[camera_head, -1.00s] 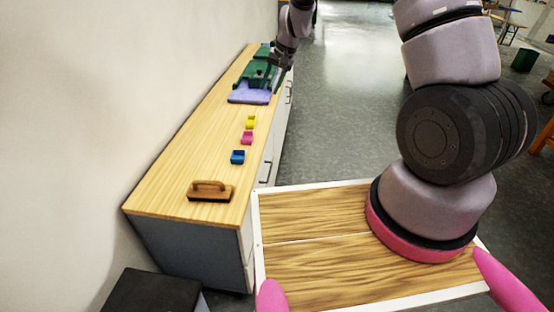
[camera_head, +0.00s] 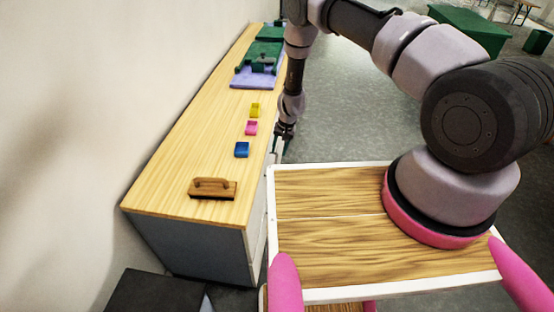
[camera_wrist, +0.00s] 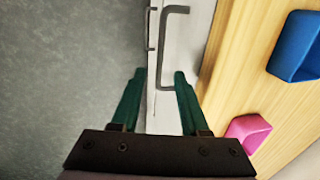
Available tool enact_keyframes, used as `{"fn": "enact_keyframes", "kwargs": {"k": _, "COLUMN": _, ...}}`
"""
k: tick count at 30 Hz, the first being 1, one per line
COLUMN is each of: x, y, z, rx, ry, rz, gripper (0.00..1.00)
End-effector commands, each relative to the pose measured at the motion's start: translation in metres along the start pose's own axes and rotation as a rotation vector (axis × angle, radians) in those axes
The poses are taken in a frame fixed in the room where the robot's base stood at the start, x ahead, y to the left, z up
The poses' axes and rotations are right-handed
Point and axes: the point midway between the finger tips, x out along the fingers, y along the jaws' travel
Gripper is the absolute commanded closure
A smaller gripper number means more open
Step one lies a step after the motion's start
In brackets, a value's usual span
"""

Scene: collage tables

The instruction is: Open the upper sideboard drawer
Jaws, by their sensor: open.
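The sideboard (camera_head: 185,185) has a pale wood top and a light front on its right side, seen edge-on in the head view. In the wrist view, a grey bar handle (camera_wrist: 164,50) is on the drawer front nearest the wood top; I take this as the upper drawer (camera_wrist: 190,45). A second handle (camera_wrist: 149,30) shows farther from the top. My gripper (camera_wrist: 160,72) is open, its two green fingers pointing at the front, with the nearer handle just beyond and between the fingertips. It appears empty. In the head view my gripper (camera_head: 280,150) is beside the sideboard's front edge.
On the top are a wooden-handled block (camera_head: 213,189), blue (camera_head: 242,149), pink (camera_head: 251,128) and yellow (camera_head: 255,110) pieces, and green items on a purple mat (camera_head: 250,82). Open grey floor (camera_head: 350,110) lies right of the sideboard. A dark box (camera_head: 150,295) stands at lower left.

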Motion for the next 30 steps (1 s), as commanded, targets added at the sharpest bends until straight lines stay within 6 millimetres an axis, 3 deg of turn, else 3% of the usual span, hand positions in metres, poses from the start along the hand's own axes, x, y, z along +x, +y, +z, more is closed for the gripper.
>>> {"fn": "enact_keyframes", "kwargs": {"k": 3, "x": 0.025, "y": 0.000, "z": 0.001, "rx": -0.001, "ry": -0.002, "rz": 0.001, "gripper": 0.55}}
{"fn": "enact_keyframes", "kwargs": {"k": 9, "x": 0.053, "y": 0.000, "z": 0.001, "rx": 0.000, "ry": -0.001, "rz": 0.001, "gripper": 0.55}}
{"fn": "enact_keyframes", "kwargs": {"k": 22, "x": 0.064, "y": -0.001, "z": 0.001, "rx": 0.000, "ry": -0.001, "rz": -0.001, "gripper": 0.55}}
{"fn": "enact_keyframes", "kwargs": {"k": 23, "x": 0.064, "y": -0.001, "z": 0.001, "rx": 0.000, "ry": -0.001, "rz": -0.001, "gripper": 0.63}}
{"fn": "enact_keyframes", "kwargs": {"k": 26, "x": 0.064, "y": -0.001, "z": 0.001, "rx": 0.000, "ry": -0.001, "rz": -0.001, "gripper": 1.00}}
{"fn": "enact_keyframes", "kwargs": {"k": 30, "x": 0.064, "y": -0.001, "z": 0.000, "rx": 0.000, "ry": 0.000, "rz": -0.001, "gripper": 1.00}}
